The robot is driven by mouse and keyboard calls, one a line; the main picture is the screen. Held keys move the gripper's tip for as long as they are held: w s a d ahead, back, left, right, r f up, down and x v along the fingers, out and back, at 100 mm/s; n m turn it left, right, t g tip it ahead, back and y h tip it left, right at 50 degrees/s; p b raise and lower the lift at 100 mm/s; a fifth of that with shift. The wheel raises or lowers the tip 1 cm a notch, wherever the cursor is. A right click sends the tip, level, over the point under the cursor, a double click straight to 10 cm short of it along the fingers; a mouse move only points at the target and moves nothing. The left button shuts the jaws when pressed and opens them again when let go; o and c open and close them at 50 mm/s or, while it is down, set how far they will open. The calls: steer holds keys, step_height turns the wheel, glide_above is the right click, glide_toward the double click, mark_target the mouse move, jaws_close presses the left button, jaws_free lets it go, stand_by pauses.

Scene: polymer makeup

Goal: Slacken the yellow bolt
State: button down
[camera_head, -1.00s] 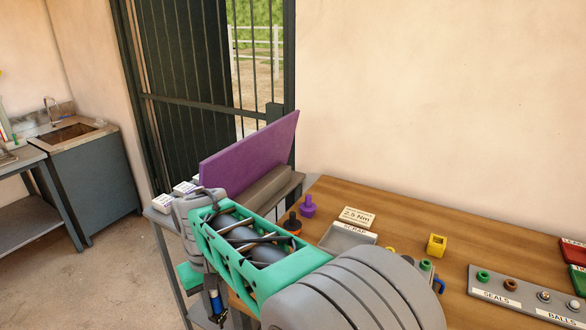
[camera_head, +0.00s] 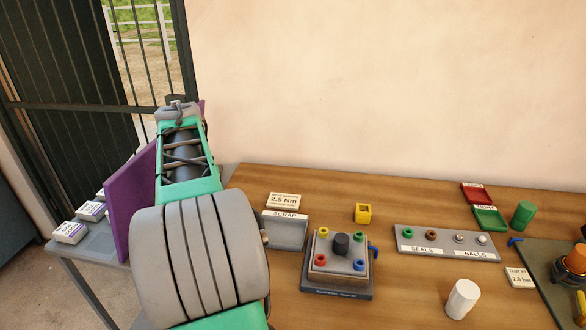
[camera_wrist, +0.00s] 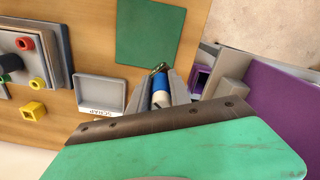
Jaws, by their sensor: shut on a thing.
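The yellow bolt (camera_wrist: 38,83) is a ring-like head at a corner of the fixture block (camera_wrist: 60,60) in the wrist view. A red bolt (camera_wrist: 25,43) and a dark central knob (camera_head: 342,243) are on the same block. My gripper (camera_wrist: 160,92) is shut on a blue-and-white tool (camera_wrist: 160,82) with a metallic end. It is apart from the bolt, beyond the scrap tray. In the head view my arm hides the gripper.
The scrap tray (camera_head: 287,233) stands between the held tool and the block. A yellow open box (camera_head: 363,213) is behind the block. A purple panel (camera_head: 130,197) stands left of the arm. A white cylinder (camera_head: 463,299) and seals tray (camera_head: 447,240) are at right.

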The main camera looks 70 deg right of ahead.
steer(key=s+d+r+m, duration=0.3)
steer(key=s+d, duration=0.2)
steer(key=s, duration=0.3)
steer(key=s+d+r+m+p, duration=0.1)
steer(key=s+d+m, duration=0.3)
steer(key=s, duration=0.5)
steer(key=s+d+r+m+p, duration=0.1)
steer(key=s+d+r+m, duration=0.2)
steer(key=s+d, duration=0.3)
steer(key=s+r, duration=0.1)
steer(key=s, duration=0.1)
steer(key=shift+s+d+r, duration=0.3)
steer(key=shift+s, duration=0.1)
steer(key=f+b, duration=0.2)
steer(key=f, duration=0.1)
steer(key=f+b, duration=0.2)
steer(key=b, duration=0.1)
steer(key=shift+a+f+b, duration=0.2)
steer(key=shift+f+b, duration=0.1)
steer(key=shift+f, duration=0.1)
steer(key=shift+f+b, duration=1.2)
steer(key=shift+b, duration=0.05)
steer(key=c, duration=1.1)
jaws_free()
